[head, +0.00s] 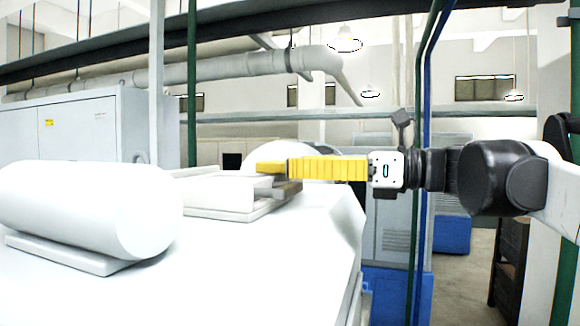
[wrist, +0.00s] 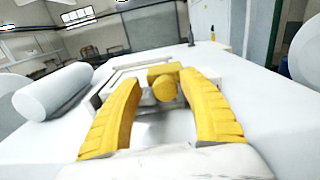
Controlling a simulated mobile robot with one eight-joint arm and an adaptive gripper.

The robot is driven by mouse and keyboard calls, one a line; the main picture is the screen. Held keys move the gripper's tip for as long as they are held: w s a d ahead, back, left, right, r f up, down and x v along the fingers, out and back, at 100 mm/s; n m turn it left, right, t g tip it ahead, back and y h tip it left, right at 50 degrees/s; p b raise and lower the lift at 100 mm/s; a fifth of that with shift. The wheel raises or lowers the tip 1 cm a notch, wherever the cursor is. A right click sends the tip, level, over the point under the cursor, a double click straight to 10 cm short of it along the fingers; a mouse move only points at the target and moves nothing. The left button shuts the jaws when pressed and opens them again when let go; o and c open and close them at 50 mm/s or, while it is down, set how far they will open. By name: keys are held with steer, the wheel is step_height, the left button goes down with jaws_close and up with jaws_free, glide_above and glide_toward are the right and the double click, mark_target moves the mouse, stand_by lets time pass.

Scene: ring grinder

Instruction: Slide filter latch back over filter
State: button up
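A yellow latch handle (wrist: 165,70) with a round knob (wrist: 165,90) sits on a grey-white bracket-like housing (wrist: 118,78) on top of the white machine. In the head view the yellow handle (head: 268,167) shows at the end of my yellow fingers. My gripper (wrist: 160,79) is open, its two fingers spread on either side of the knob. I see a gap beside the knob; whether a fingertip touches the handle is unclear. In the head view my gripper (head: 290,166) reaches in level from the right. I cannot clearly make out the filter itself.
A large white cylinder (head: 85,208) lies on the machine's white top (head: 200,280) to the left of the housing. Open white surface lies in front of the housing. A blue and a green pipe (head: 421,200) stand behind my arm.

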steer(key=shift+d, duration=0.25)
steer(key=v, duration=1.1)
steer(key=shift+s+d, duration=0.2)
